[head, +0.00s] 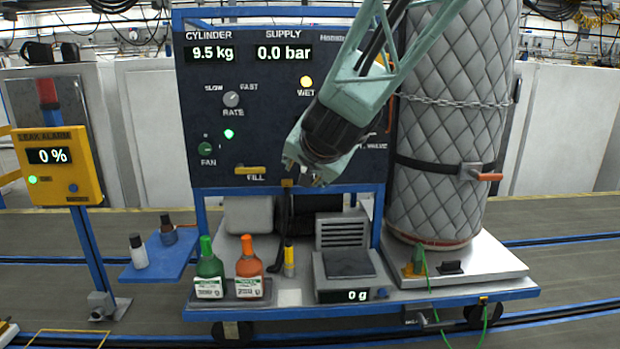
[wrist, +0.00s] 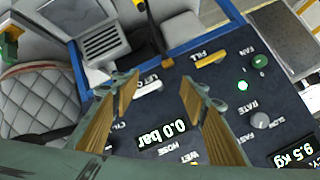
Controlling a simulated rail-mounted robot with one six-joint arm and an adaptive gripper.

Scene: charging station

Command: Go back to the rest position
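My gripper (head: 304,178) hangs in front of the lower middle of the dark control panel (head: 250,115), pointing down and to the left. The yellow FILL handle (head: 250,170) is just to its left. In the wrist view my gripper (wrist: 158,84) is open, with its two ribbed tan fingers apart and nothing held between them. The panel also shows in the wrist view (wrist: 215,105), upside down behind the fingers. Whether a fingertip touches the panel, I cannot tell. My arm hides part of the panel's right side.
A quilted cylinder (head: 445,120) with chain and strap stands on the right. Below are a scale (head: 345,290), a green bottle (head: 209,270) and an orange bottle (head: 249,268) on the blue cart. A yellow leak alarm (head: 60,165) stands on the left.

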